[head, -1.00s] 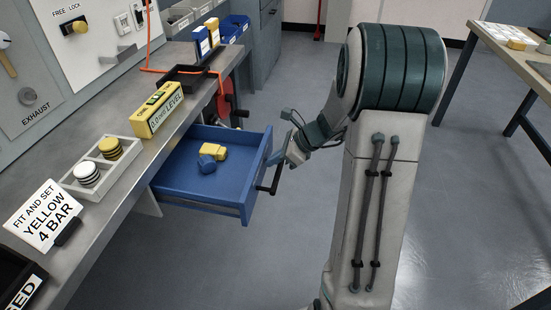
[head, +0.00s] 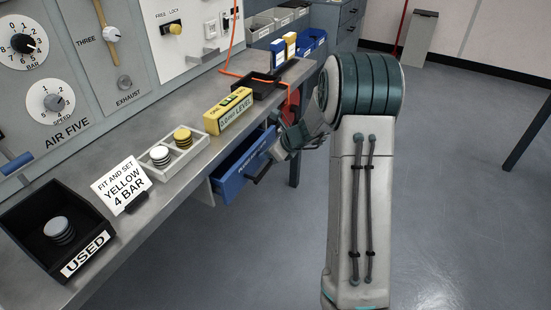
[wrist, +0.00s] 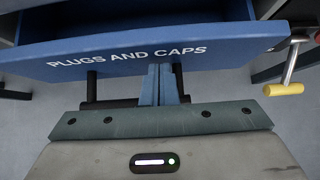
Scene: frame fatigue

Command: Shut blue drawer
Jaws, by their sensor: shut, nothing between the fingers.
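The blue drawer (head: 243,172) is partly open, sticking out from under the workbench; only a narrow strip of its inside shows in the head view. In the wrist view its front (wrist: 130,52), lettered "PLUGS AND CAPS", spans the top of the picture. Its dark bar handle (wrist: 108,103) crosses below the lettering. My gripper (wrist: 161,70) is shut and empty, with its fingertips at the drawer front beside the handle; I cannot tell whether they touch. In the head view my gripper (head: 277,150) is at the drawer's front right, its fingertips hard to make out.
The workbench (head: 165,205) carries a yellow level box (head: 222,112), a light tray (head: 185,155) with discs, a sign (head: 120,183) and a black "USED" bin (head: 35,225). A crank with a yellow grip (wrist: 284,89) is right of the drawer front. Floor in front is clear.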

